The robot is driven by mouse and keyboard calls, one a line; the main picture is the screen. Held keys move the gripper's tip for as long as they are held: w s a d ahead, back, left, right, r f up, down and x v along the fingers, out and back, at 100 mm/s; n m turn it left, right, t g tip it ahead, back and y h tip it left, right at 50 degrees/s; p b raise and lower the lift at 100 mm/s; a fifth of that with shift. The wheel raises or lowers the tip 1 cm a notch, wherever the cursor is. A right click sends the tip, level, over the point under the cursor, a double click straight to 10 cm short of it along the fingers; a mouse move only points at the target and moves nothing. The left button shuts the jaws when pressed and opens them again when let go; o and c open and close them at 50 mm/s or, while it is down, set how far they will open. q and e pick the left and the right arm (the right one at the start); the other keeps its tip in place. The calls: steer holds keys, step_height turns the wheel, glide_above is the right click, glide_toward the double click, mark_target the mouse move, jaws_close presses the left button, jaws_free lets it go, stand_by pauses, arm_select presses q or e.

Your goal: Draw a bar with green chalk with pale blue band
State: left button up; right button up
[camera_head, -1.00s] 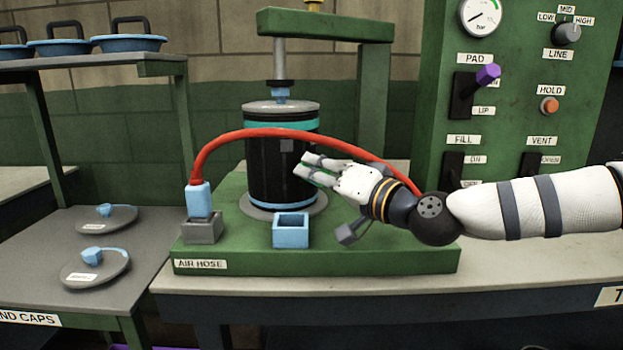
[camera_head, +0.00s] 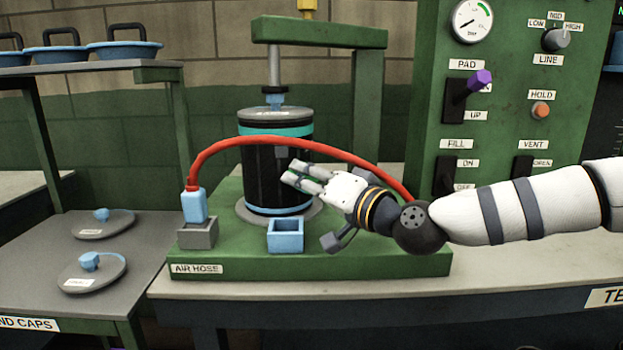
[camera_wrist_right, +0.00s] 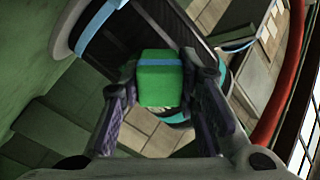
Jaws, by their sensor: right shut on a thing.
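The green chalk (camera_wrist_right: 160,80), a blocky piece with a pale blue band across it, sits between the fingers of my right gripper (camera_wrist_right: 160,92) in the wrist view. In the head view my right gripper (camera_head: 291,176) is shut on it, and only a little green shows at the fingertips. The fingertips are in front of the black rubber sleeve (camera_head: 262,170), which stands upright with a teal band near its top and a blue band near its base. I cannot tell whether the chalk touches the sleeve. My left gripper is not in view.
A red air hose (camera_head: 240,140) arches across the sleeve close above my right gripper. A press arm (camera_head: 320,33) stands over the sleeve. A blue open box (camera_head: 286,236) sits in front. A green control panel (camera_head: 520,130) is at right, end caps (camera_head: 92,272) at left.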

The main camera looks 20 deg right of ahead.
steer(key=shift+s+a+f, duration=0.1)
steer(key=shift+s, duration=0.25)
steer(key=v, duration=0.1)
steer(key=p+v, duration=0.1)
steer(key=v, duration=0.1)
steer(key=p+v, duration=0.1)
steer(key=shift+s+d+r, duration=0.25)
steer(key=shift+r, duration=0.05)
steer(key=shift+s+d, duration=0.1)
steer(key=shift+s, duration=0.15)
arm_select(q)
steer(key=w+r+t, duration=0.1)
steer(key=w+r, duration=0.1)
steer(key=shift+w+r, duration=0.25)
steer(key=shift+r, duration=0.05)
arm_select(e)
steer(key=shift+s+f, duration=0.1)
steer(key=shift+f, duration=0.25)
